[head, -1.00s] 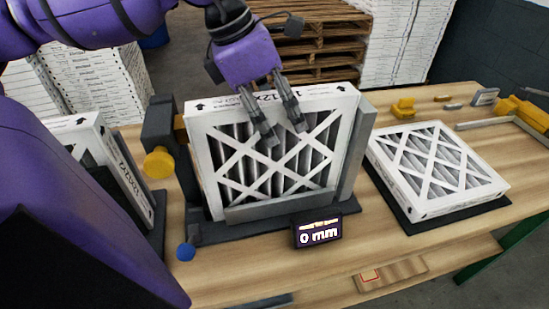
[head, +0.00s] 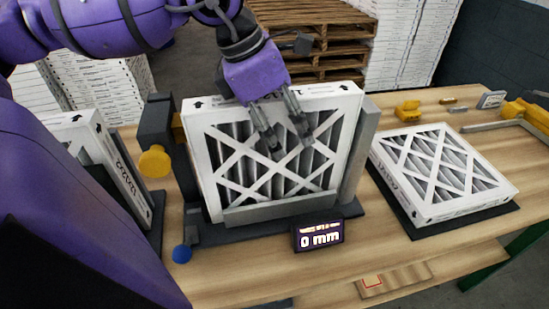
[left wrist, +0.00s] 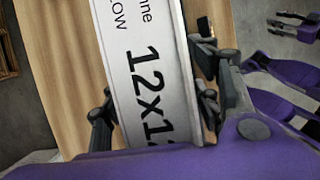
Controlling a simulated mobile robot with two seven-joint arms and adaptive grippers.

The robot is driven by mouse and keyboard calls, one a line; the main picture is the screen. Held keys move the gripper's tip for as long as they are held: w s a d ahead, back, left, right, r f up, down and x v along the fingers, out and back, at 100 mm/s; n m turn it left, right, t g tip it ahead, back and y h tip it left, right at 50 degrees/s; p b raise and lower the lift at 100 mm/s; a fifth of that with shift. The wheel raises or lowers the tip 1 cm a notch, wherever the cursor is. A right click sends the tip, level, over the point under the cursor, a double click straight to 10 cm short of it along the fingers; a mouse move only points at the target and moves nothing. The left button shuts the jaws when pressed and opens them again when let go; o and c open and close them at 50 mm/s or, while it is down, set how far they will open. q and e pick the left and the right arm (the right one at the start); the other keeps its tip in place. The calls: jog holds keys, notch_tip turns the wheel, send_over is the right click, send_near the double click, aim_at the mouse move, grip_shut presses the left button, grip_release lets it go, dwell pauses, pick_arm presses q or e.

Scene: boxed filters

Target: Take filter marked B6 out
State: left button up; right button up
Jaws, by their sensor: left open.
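A white-framed pleated filter (head: 240,185) stands upright in a dark and grey holder (head: 290,209) at the middle of the bench. A second filter (head: 128,185) stands at the left, partly hidden by my arm. A third filter (head: 440,175) lies flat on a dark pad at the right. No B6 mark is readable. My left gripper (head: 290,148) is open, its fingers pointing down across the middle filter's face. In the left wrist view, a white filter edge (left wrist: 150,60) printed "12x1" runs between the fingers. Purple and dark parts of my other arm show there at the right; its jaw state is unclear.
A small display (head: 319,235) reading 0 mm stands in front of the holder. A yellow knob (head: 155,162) and blue ball (head: 182,254) are at its left. Yellow items (head: 408,111) lie at the back right. Pallets (head: 315,45) and stacked boxes stand behind the bench.

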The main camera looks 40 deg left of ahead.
pick_arm(q)
jog(key=shift+c, duration=0.4)
grip_shut()
